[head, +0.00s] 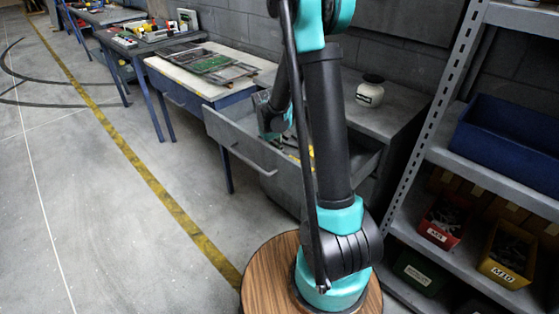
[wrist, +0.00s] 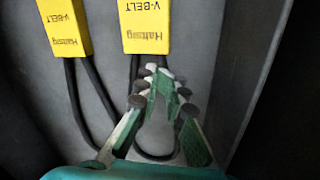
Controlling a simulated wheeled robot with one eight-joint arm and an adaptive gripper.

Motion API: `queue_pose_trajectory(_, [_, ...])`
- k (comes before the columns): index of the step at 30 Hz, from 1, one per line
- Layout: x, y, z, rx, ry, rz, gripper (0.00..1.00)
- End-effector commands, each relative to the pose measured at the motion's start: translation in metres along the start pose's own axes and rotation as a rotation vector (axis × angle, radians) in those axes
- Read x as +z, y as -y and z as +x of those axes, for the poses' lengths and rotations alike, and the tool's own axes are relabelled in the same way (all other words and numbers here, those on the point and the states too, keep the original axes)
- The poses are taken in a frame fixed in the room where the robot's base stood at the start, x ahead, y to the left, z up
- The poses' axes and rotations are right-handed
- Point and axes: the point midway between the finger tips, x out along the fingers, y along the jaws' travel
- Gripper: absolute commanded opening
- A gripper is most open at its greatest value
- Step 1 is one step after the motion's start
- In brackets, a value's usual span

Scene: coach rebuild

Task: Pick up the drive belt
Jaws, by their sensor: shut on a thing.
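Two black drive belts lie in an open grey drawer in the wrist view, each with a yellow V-BELT sleeve. The right belt (wrist: 154,157) hangs from its sleeve (wrist: 148,26) and its loop shows between my fingers. The left belt (wrist: 74,92) with its sleeve (wrist: 64,24) lies beside it, apart from my fingertips. My gripper (wrist: 165,85) is shut on the right belt, just below its sleeve. The fingertips hide part of that belt. In the head view my arm reaches into the drawer (head: 232,135), and the belts are too small to make out.
The drawer's side wall (wrist: 253,80) stands close to the right of my gripper. A white jar (head: 370,92) stands on the cabinet top. A workbench (head: 165,68) adjoins on the left. A shelf rack (head: 425,145) with bins stands on the right. The floor at left is clear.

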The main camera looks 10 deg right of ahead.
Motion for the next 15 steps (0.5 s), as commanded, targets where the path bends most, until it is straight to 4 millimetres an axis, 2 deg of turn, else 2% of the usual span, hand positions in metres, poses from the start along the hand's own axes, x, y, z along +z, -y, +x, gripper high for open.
queue_pose_trajectory(8, [0.000, -0.002, -0.011, -0.001, -0.001, 0.000, 0.00])
queue_pose_trajectory(11, [0.000, -0.004, -0.024, 0.000, -0.001, 0.000, 0.00])
queue_pose_trajectory(15, [0.000, -0.010, -0.053, 0.000, -0.001, 0.000, 0.00])
